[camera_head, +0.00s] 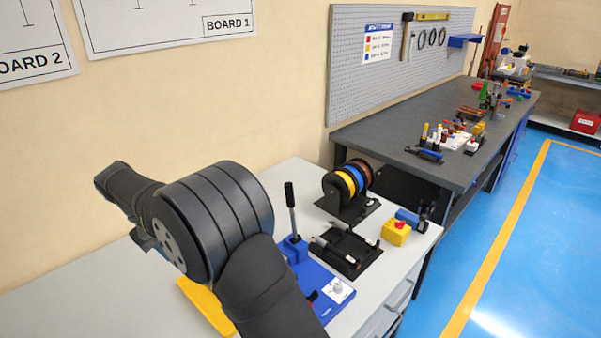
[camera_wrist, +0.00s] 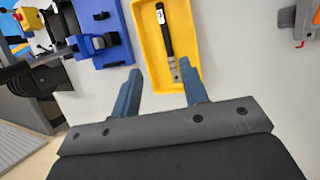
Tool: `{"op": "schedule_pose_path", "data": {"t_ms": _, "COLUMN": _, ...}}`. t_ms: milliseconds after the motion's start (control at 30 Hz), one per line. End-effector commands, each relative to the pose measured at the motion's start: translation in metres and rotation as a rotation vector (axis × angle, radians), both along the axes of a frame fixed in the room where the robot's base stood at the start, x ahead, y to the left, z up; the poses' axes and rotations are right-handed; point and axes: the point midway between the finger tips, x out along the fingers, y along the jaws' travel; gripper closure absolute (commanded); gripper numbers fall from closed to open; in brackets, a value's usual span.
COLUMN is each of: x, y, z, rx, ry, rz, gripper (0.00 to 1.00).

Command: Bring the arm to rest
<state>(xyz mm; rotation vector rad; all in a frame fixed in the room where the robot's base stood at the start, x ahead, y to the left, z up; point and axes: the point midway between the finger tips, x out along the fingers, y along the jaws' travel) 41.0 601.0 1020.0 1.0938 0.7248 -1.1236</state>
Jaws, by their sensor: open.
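My gripper (camera_wrist: 160,67) shows in the wrist view with its two blue-grey fingers apart and nothing between them. It is above the light grey bench, with the fingertips over the near end of a yellow tray (camera_wrist: 194,35). A tool with a black handle (camera_wrist: 165,38) lies in the tray. In the head view my arm stretches across the left and middle of the picture, and the gripper itself does not show there. The arm hides part of the yellow tray (camera_head: 206,305) and part of the blue bender base (camera_head: 328,283).
A black-handled lever (camera_head: 291,212) stands upright on the bender. Behind are a cable spool rack (camera_head: 348,190) and a yellow box with a red button (camera_head: 396,233). A grey workbench (camera_head: 390,135) stands farther back. Bare bench (camera_head: 70,290) lies at left.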

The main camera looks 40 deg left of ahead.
Motion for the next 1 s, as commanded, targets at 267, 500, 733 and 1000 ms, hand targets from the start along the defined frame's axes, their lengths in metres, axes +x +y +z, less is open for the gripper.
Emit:
{"op": "schedule_pose_path", "data": {"t_ms": 267, "x": 0.002, "y": -0.002, "z": -0.006, "rx": -0.001, "ry": 0.000, "rz": 0.000, "gripper": 0.60}}
{"op": "schedule_pose_path", "data": {"t_ms": 500, "x": 0.014, "y": -0.016, "z": -0.040, "rx": -0.004, "ry": 0.000, "rz": -0.001, "gripper": 0.60}}
{"op": "schedule_pose_path", "data": {"t_ms": 733, "x": 0.029, "y": -0.031, "z": -0.082, "rx": -0.004, "ry": 0.000, "rz": -0.001, "gripper": 0.60}}
{"op": "schedule_pose_path", "data": {"t_ms": 1000, "x": 0.045, "y": -0.049, "z": -0.128, "rx": -0.003, "ry": 0.000, "rz": -0.001, "gripper": 0.60}}
